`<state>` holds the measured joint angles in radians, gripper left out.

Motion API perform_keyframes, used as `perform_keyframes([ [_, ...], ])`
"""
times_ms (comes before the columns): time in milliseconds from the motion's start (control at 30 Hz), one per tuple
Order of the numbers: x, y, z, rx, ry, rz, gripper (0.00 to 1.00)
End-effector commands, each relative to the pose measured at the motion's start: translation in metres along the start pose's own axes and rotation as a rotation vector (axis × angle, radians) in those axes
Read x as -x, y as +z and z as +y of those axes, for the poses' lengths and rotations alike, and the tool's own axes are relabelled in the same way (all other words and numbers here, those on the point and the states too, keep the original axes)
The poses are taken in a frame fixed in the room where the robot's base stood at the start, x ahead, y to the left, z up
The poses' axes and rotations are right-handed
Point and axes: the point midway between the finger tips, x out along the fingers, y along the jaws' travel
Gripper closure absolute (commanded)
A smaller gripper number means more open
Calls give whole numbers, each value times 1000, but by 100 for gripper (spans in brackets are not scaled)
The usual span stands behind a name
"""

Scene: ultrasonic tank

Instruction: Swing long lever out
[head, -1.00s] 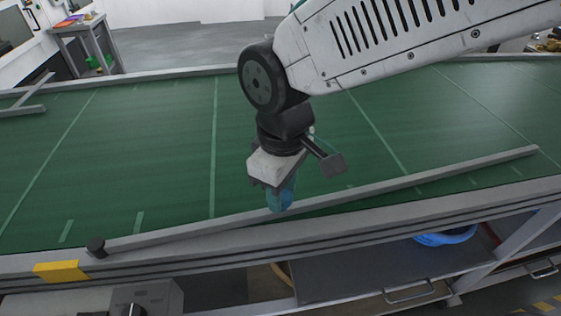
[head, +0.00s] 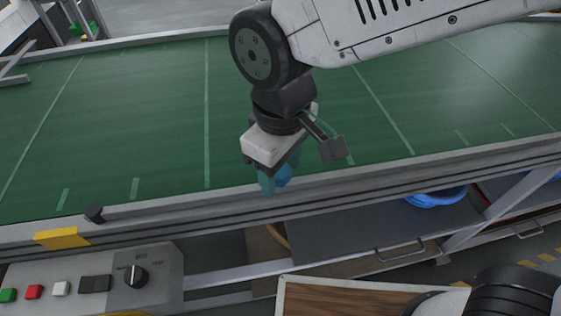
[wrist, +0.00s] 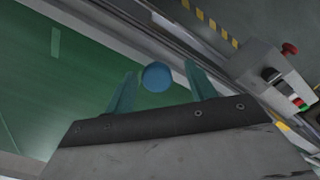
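The long lever (head: 180,203) is a grey bar that runs from a black pivot knob (head: 95,213) at the left along the belt's front edge. It lies nearly parallel to the front rail, and no clear strip of belt shows between them. A gap shows at the right finger; contact at the left is unclear.
The green belt (head: 130,120) behind is mostly clear. A control box (head: 110,275) with buttons and a dial stands at front left, below a yellow block (head: 62,238). A blue bin (head: 437,197) and shelves sit under the rail.

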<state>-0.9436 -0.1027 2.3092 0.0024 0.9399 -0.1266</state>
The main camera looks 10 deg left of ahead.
Motion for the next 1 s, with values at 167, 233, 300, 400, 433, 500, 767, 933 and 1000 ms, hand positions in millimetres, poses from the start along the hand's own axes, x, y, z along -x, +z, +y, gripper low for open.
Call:
perform_keyframes([
  [167,2,-1,1,0,1,3,45],
  [233,8,-1,1,0,2,5,45],
  [300,18,-2,0,1,2,6,45],
  [400,36,-2,0,1,2,7,45],
  [433,41,-2,0,1,2,7,45],
  [500,53,-1,0,1,1,6,45],
  [767,77,0,-1,1,0,1,45],
  [933,78,0,0,0,0,0,45],
  [1000,78,0,0,0,0,0,45],
])
